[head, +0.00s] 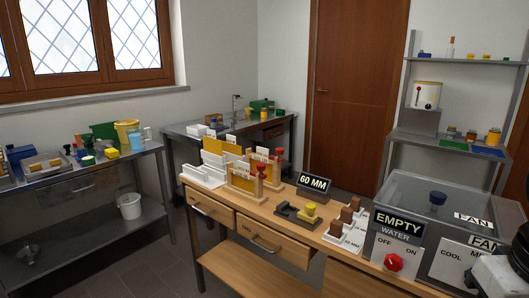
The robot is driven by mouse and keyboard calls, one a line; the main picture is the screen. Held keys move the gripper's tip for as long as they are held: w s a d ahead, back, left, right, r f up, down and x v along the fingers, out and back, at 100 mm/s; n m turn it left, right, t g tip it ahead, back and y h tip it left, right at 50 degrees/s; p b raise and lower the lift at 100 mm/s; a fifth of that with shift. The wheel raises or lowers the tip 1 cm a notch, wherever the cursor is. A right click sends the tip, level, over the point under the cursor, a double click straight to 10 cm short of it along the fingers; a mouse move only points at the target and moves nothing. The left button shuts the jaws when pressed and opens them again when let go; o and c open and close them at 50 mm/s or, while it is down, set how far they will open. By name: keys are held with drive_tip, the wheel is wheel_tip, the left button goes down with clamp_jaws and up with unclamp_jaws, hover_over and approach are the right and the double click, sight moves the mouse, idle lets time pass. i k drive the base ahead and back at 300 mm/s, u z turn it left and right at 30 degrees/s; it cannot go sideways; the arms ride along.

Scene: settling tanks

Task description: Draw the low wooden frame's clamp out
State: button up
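Two small wooden frames stand on the wooden bench, each with a red-topped clamp. The nearer frame (246,183) has a red clamp (260,169) on its right post. The other frame (273,171) is just behind and to the right, with a red clamp (279,154) at its right end. Yellow and white panels stand in and beside the frames. Which frame is lower is hard to tell at this size. My gripper is not in view; only a white and black part of my arm shows at the bottom right corner.
The wooden bench (290,232) also bears a white rack (208,175), a "60 MM" sign (314,184), a dark tray with a yellow block (309,212), brown blocks on white stands (346,226) and a water tank (435,205). Metal tables (72,175) stand left and behind.

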sight(260, 166)
drive_tip(key=i, duration=0.2)
drive_tip(key=u, duration=1.5)
drive_tip(key=i, duration=1.45)
drive_tip(key=z, duration=1.4)
